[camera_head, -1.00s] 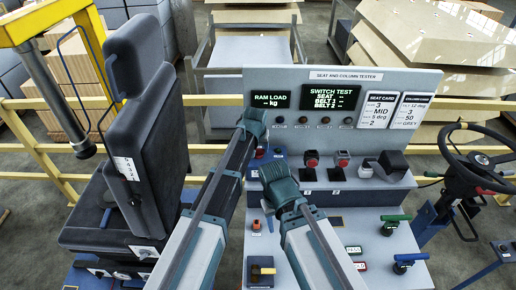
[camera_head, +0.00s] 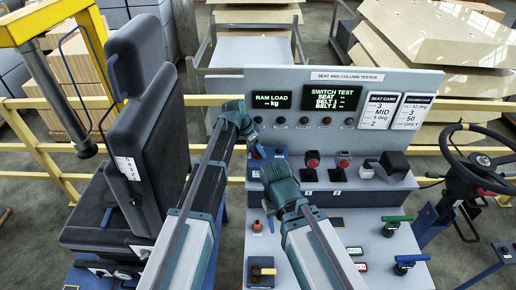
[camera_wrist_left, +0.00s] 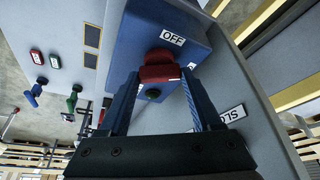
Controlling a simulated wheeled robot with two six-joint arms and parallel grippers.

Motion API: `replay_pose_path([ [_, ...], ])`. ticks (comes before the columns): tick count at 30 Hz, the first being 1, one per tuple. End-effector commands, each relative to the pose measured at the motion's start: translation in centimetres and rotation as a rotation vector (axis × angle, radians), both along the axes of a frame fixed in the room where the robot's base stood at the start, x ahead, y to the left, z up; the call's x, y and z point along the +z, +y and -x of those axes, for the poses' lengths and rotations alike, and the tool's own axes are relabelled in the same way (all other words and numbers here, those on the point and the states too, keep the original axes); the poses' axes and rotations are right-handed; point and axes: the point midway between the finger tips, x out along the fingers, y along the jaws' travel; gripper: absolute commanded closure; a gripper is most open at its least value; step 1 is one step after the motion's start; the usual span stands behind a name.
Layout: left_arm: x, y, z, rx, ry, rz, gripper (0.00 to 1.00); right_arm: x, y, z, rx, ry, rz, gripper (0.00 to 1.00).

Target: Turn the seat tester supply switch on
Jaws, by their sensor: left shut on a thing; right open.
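The supply switch is a red handle (camera_wrist_left: 158,73) on a blue box (camera_wrist_left: 185,45) with a white OFF label (camera_wrist_left: 173,39) just beside it. A dark green round part (camera_wrist_left: 153,93) sits on the same box. My left gripper (camera_wrist_left: 160,76) has its fingers on both sides of the red handle and is shut on it. In the head view my left gripper (camera_head: 253,142) reaches down to the blue box (camera_head: 280,154), and hides the handle. My right gripper (camera_head: 268,172) is open and empty, close in front of the panel's shelf.
The tester panel (camera_head: 420,84) has lit displays and a row of small knobs. Red buttons (camera_head: 312,163) and buckles stand on the shelf right of the grippers. A black seat (camera_head: 140,130) is at left and a steering wheel (camera_head: 480,160) at right.

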Motion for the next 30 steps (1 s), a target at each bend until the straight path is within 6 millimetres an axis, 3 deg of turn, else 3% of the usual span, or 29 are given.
replay_pose_path([
  [15, -0.02, 0.13, -0.40, -0.410, 0.000, -0.002, 0.90, 0.00, 0.00, 0.00, 0.000, 0.000, 0.000, 0.50],
  [30, -0.02, 0.14, -0.35, -0.554, -0.001, -0.002, 0.90, 0.00, 0.00, 0.00, 0.000, 0.000, 0.000, 0.50],
])
